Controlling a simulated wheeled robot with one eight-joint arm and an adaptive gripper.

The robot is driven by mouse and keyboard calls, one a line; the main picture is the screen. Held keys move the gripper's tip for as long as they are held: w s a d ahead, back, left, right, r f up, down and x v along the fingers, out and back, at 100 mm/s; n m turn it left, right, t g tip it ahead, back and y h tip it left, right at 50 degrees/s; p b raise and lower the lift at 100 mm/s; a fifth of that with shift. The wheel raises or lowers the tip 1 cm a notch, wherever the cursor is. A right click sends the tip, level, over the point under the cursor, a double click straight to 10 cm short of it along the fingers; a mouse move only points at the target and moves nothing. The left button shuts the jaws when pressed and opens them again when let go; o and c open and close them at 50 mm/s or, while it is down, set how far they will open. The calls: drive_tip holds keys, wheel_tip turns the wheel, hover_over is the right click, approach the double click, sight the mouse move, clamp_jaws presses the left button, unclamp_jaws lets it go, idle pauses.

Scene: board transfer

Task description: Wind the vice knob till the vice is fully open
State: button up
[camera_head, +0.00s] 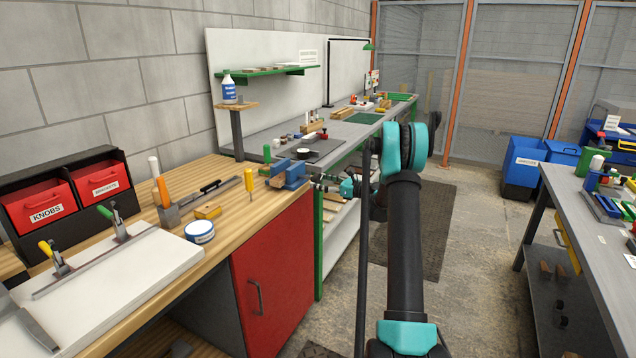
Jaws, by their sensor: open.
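The blue vice (290,173) sits at the right end of the wooden workbench, by its front edge. My gripper (321,183) is just to the right of the vice, at the side where the knob would be. Its fingers are small and dark in this view. The vice knob cannot be made out; the fingers seem to cover it. Whether they touch the knob cannot be told. The vice's jaw gap is too small to read.
The wooden bench (150,252) also holds a yellow-handled tool (250,185), a round tin (199,231) and a red bin labelled KNOBS (40,208). A red cabinet door (275,275) is below the vice. A grey table (340,135) stands behind.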

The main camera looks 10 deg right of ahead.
drive_tip(key=shift+w+a, duration=0.4)
drive_tip(key=shift+a, duration=0.15)
drive_tip(key=c, duration=1.2)
drive_tip(key=n, duration=0.6)
drive_tip(key=shift+n, duration=0.3)
drive_tip(key=n, duration=0.5)
drive_tip(key=shift+d+n, duration=0.1)
drive_tip(key=shift+n, duration=0.3)
